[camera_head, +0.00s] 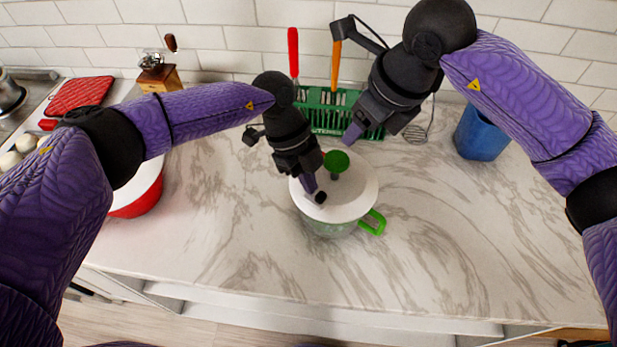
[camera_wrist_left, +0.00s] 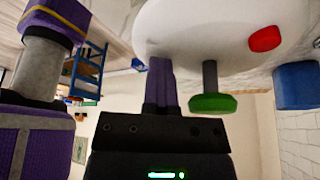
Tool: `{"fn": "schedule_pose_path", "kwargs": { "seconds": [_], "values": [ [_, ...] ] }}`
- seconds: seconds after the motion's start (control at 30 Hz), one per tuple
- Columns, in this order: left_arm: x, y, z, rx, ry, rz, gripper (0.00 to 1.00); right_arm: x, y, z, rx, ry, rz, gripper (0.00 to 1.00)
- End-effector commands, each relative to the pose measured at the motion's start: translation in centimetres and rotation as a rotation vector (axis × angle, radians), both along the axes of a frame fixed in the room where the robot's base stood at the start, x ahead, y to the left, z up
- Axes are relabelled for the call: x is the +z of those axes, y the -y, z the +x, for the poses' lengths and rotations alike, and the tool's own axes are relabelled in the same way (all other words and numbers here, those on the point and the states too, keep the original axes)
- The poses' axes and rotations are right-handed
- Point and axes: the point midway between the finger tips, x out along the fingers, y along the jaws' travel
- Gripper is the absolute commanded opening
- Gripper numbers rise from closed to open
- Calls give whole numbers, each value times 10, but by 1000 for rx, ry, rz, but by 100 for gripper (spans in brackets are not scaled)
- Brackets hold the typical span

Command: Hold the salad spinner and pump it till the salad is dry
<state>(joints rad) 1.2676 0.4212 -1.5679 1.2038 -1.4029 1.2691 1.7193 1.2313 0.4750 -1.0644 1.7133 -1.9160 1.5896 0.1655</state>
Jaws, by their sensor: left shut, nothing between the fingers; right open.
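The salad spinner (camera_head: 352,209) stands on the marble counter with a white lid, a green pump knob (camera_head: 336,162) on top and a green side handle (camera_head: 372,222). My left gripper (camera_head: 313,190) is shut and empty, pointing down over the lid, left of the knob. In the left wrist view its fingers (camera_wrist_left: 160,82) are together close to the white lid (camera_wrist_left: 205,35), beside the green knob (camera_wrist_left: 212,103); contact is unclear. A red spot (camera_wrist_left: 265,38) shows by the lid there. My right gripper (camera_head: 352,132) is open and empty, above and behind the spinner.
A green rack (camera_head: 322,108) with red-handled and orange-handled tools stands by the tiled wall. A blue container (camera_head: 481,132) is at the back right. A red and white bowl (camera_head: 140,196) sits left, partly behind my left arm. The counter right of the spinner is clear.

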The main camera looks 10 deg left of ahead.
Motion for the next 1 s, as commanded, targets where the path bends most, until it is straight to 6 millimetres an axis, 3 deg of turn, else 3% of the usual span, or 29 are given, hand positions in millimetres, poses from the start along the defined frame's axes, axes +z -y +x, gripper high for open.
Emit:
{"fn": "schedule_pose_path", "kwargs": {
  "seconds": [0.87, 1.0],
  "values": [
    [0, 0, 0, 0, 0, 0, 0, 0, 0, 0, 0, 0, 0, 59],
    [0, 0, 0, 0, 0, 0, 24, 0, 0, 0, 0, 0, 0, 59]
  ]
}}
